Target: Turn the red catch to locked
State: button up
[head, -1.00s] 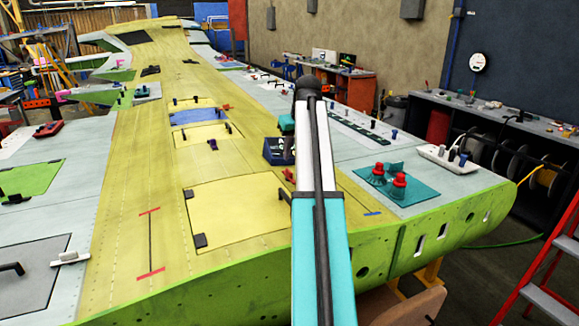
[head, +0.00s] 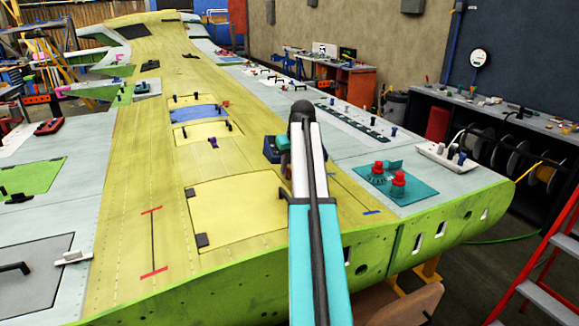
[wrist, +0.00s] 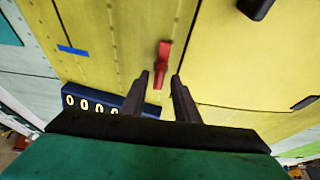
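The red catch (wrist: 163,60) shows in the wrist view as a narrow red lever on the yellow wing skin, pointing roughly up and down the picture. My gripper (wrist: 167,77) is open, its two dark fingers apart. The lever's near end shows in the gap between the fingertips; I cannot tell whether they touch it. A smaller red piece (head: 225,103) lies farther up the wing.
A dark blue box with white digits (wrist: 92,102) stands left of the fingers, close to them. A black-edged yellow panel (head: 235,213) lies beside the arm. A teal plate with red knobs (head: 413,186) lies right. A red ladder (head: 545,270) stands at the right edge.

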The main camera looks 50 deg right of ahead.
grip_shut()
jog(key=shift+a+m, duration=0.1)
jog(key=shift+m, duration=0.3)
jog(key=m+h, duration=0.1)
jog(key=m, duration=0.1)
jog(key=shift+w+a+m+g, duration=0.1)
jog(key=shift+w+m+g, duration=0.05)
jog(key=shift+m+g, duration=0.2)
jog(key=m+g+h, duration=0.1)
jog(key=m, duration=0.3)
jog(key=shift+w+b, duration=0.2)
jog(key=shift+b, duration=0.2)
jog(key=m, duration=0.2)
jog(key=m+g, duration=0.1)
jog(key=m+g+b, duration=0.1)
jog(key=m, duration=0.1)
jog(key=shift+w+a+m+h, duration=0.1)
jog(key=shift+w+m+h, duration=0.2)
jog(key=shift+m, duration=0.05)
jog(key=m+g, duration=0.1)
jog(key=m, duration=0.1)
jog(key=m+g+b, duration=0.1)
jog(key=m, duration=0.1)
jog(key=shift+w+m, duration=0.2)
jog(key=shift+m, duration=0.2)
